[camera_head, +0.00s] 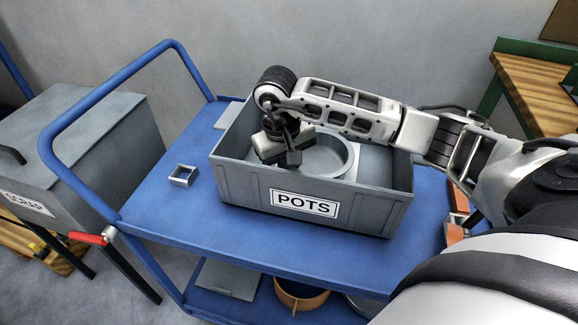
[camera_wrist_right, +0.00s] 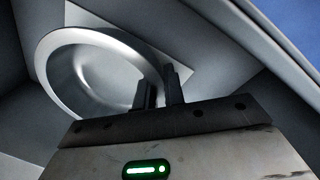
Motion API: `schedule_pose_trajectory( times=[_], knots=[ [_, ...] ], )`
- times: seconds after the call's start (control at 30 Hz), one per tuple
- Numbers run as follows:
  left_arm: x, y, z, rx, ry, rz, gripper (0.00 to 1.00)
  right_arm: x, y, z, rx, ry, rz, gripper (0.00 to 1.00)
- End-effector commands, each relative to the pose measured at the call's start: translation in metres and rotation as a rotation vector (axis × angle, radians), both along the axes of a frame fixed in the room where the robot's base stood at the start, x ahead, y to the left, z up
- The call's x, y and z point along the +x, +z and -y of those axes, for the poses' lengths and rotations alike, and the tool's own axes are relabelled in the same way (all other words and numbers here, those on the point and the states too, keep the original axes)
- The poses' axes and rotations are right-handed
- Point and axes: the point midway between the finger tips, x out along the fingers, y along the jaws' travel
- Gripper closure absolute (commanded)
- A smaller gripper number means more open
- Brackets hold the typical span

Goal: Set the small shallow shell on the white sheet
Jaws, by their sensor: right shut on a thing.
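The small shallow shell (camera_head: 345,158), a round grey metal dish with a wide rim, is inside the grey box marked POTS (camera_head: 240,185). In the right wrist view the shell (camera_wrist_right: 62,75) shows its hollow side, with the near rim at the fingers. My right gripper (camera_head: 287,157) reaches down into the box at the shell's left side. Its fingers (camera_wrist_right: 160,88) are shut on the shell's rim. A pale flat piece (camera_wrist_right: 85,16) shows behind the shell; I cannot tell whether it is the white sheet, or whether the shell touches it. My left gripper is out of view.
The box stands on a blue cart (camera_head: 165,215), its walls close around the gripper. A small square metal frame (camera_head: 184,175) lies left of the box. The cart's blue handle (camera_head: 110,85) rises at the left, beside a grey SCRAP bin (camera_head: 85,130).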

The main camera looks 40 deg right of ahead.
Motion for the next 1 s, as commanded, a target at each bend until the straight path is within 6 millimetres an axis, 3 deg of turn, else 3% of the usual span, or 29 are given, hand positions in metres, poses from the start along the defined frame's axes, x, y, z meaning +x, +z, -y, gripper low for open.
schedule_pose_trajectory(
  times=[0.07, 0.1, 0.17, 0.47, 0.63, 0.67, 1.0],
  knots=[
    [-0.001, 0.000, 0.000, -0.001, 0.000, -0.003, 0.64, 0.000, 0.001, 0.000, 0.000, 0.000, 0.001, 1.00],
    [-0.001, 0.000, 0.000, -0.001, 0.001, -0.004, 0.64, 0.000, 0.000, 0.000, 0.000, 0.000, 0.001, 0.81],
    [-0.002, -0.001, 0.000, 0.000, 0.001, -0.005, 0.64, 0.000, 0.000, 0.000, 0.000, 0.000, 0.001, 0.67],
    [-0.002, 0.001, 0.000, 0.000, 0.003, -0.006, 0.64, 0.000, 0.002, 0.000, 0.001, -0.001, 0.001, 0.67],
    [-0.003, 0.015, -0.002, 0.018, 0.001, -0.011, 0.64, 0.000, 0.020, 0.000, 0.002, -0.001, 0.000, 0.67],
    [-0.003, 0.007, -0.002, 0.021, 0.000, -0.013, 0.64, 0.002, 0.022, -0.001, 0.001, 0.000, 0.005, 0.67],
    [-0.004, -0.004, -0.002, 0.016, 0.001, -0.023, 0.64, 0.003, 0.096, -0.010, 0.000, 0.000, 0.007, 0.67]
  ],
)
